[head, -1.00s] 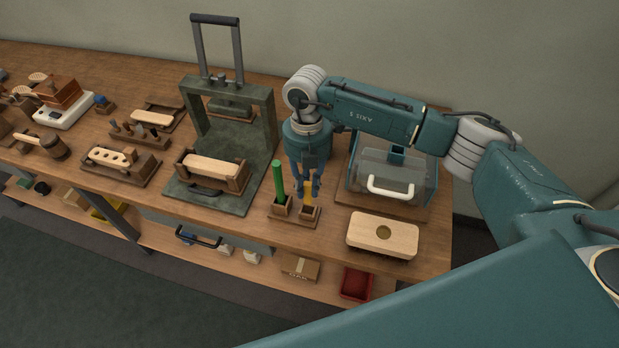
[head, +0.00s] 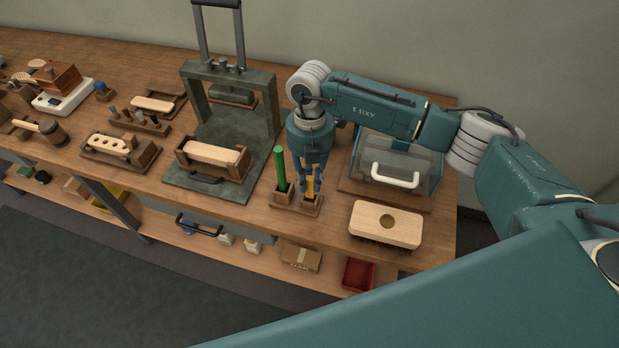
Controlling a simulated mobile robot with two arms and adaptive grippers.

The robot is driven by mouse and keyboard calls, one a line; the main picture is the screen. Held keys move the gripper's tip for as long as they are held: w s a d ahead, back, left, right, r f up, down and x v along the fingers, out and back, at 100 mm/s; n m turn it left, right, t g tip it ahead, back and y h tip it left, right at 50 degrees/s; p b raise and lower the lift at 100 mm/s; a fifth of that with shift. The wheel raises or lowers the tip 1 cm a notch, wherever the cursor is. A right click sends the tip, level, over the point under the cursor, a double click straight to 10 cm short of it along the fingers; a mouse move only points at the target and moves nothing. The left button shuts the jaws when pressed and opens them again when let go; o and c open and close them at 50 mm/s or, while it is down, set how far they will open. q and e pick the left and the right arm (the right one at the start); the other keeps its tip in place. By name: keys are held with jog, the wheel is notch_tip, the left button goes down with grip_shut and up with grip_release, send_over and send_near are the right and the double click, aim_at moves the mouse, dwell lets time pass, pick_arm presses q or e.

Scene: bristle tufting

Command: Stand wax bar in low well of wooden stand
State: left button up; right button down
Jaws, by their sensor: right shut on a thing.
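The wooden stand (head: 284,204) is near the table's front edge and has two box-like wells side by side. A green stick (head: 279,168) stands upright in its left well. My right gripper (head: 311,191) points down over the right well, shut on the yellow wax bar (head: 310,187). The bar is upright and its lower end is at the right well's mouth. The fingers partly hide it, and I cannot tell how deep it sits or whether it touches the bottom. My left gripper is not in view.
A pale wooden brush block (head: 385,224) is to the right of the stand. A clear-fronted box with a white handle (head: 398,176) stands behind it. A dark press frame (head: 187,102) with a block in a wooden holder is to the left.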

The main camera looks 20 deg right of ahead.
aim_at(310, 197)
jog(key=shift+f, duration=0.1)
dwell(0.6)
jog(key=shift+f+b, duration=1.2)
jog(key=shift+f, duration=0.25)
jog(key=shift+f, duration=0.35)
jog(key=c, duration=1.1)
grip_release()
jog(key=shift+r, duration=0.1)
jog(key=shift+r+p, duration=2.3)
jog(key=shift+r, duration=1.2)
jog(key=shift+f, duration=0.1)
